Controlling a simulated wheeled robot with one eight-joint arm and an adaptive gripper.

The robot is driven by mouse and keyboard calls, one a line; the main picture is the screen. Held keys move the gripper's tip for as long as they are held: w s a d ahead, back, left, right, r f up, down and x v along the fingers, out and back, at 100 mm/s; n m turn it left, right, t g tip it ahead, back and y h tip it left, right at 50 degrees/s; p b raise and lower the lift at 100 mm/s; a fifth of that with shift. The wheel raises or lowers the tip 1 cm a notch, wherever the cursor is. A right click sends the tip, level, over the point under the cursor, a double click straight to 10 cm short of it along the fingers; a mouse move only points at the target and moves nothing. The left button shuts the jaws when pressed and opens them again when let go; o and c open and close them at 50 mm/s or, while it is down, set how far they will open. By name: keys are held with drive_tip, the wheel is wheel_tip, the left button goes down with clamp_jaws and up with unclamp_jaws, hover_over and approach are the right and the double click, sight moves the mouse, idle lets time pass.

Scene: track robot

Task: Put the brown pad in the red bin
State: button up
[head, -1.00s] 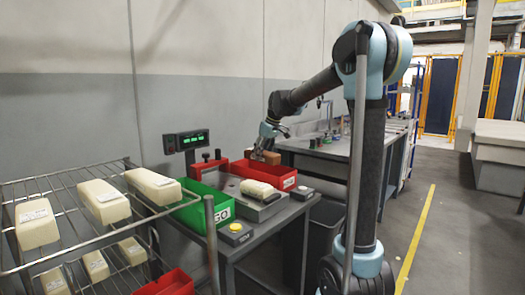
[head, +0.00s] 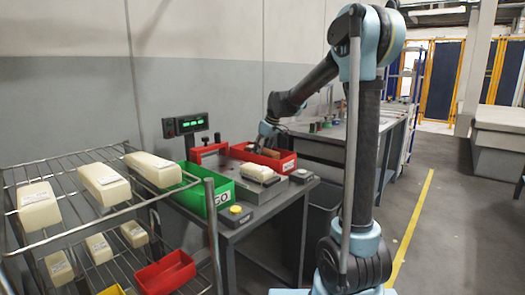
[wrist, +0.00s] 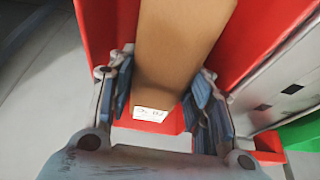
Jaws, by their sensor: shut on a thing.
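The brown pad (wrist: 180,40) is a long tan-brown block between the fingers of my gripper (wrist: 165,100) in the wrist view. The fingers are shut on its near end. Red walls of the red bin (wrist: 265,35) show on both sides of the pad, and a white label shows just below its near end. In the head view my gripper (head: 264,145) is at the red bin (head: 284,165) on the workbench, with the pad (head: 270,153) at the bin's opening. I cannot tell whether the pad touches the bin floor.
A green bin (head: 222,196) and a grey scale with a pale block (head: 259,173) stand beside the red bin. A wire rack (head: 70,230) with several pale blocks and another red bin (head: 166,274) is at left. The floor at right is clear.

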drive_tip(key=o, duration=1.2)
drive_tip(key=shift+c, duration=0.2)
drive_tip(key=v, duration=1.1)
drive_tip(key=shift+d+r, duration=0.2)
drive_tip(key=shift+r, duration=0.15)
drive_tip(key=shift+s+d, duration=0.1)
drive_tip(key=shift+s, duration=0.05)
